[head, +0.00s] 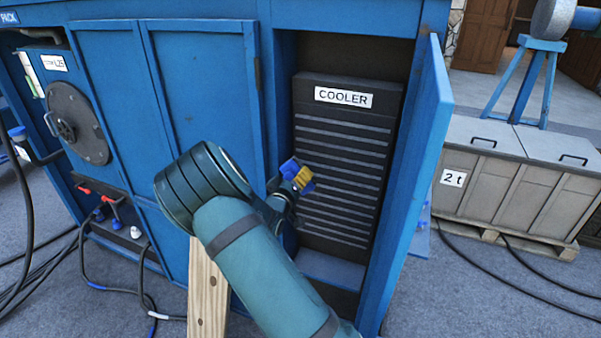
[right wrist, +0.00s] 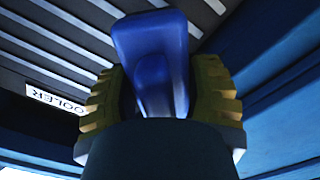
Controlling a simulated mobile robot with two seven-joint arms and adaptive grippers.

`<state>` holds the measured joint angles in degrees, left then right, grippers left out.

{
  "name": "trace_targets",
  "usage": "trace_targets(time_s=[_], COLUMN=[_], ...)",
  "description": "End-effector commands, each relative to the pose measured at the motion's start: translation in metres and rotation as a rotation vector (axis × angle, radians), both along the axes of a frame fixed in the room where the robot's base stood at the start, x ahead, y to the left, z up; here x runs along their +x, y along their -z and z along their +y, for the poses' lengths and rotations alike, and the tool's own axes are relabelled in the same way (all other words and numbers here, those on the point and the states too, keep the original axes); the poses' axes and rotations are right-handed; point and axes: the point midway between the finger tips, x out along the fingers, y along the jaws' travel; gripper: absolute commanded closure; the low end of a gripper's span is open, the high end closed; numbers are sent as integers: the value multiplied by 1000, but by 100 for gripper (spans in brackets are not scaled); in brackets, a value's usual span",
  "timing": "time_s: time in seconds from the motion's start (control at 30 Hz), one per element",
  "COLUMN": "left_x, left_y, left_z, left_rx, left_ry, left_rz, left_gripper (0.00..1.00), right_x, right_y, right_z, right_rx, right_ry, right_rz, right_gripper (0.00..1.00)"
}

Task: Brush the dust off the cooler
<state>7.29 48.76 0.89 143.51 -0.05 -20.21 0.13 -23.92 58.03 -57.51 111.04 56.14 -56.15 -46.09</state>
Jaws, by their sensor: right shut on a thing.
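The cooler (head: 345,165) is a dark slatted panel with a white COOLER label, standing inside an open bay of the blue cabinet. Its slats and its upside-down label also show in the right wrist view (right wrist: 60,55). Light grey stripes run along the slats; I cannot tell whether they are dust. My right gripper (head: 296,180), with yellow finger pads, is in front of the cooler's left side. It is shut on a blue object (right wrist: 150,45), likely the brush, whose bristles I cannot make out. I cannot tell whether it touches the slats. My left gripper is out of view.
The open blue door (head: 425,170) bounds the bay on the right. A closed blue cabinet door (head: 205,95) is on the left. A wooden post (head: 207,285) stands below my right arm. Cables (head: 145,290) lie on the floor, and grey weight boxes (head: 500,190) stand at right.

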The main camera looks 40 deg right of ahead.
Motion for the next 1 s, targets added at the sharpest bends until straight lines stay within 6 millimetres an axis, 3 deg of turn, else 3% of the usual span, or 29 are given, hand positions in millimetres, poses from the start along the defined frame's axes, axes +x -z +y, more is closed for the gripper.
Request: trace_targets(time_s=[0.5,1.0], left_x=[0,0], left_y=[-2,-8], left_z=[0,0], left_rx=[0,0], left_ry=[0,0], left_rz=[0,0], left_gripper=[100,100], right_x=[-4,-17], right_y=[0,0], right_z=[8,33], right_rx=[0,0], right_ry=[0,-1], right_rz=[0,-1], right_gripper=[81,81])
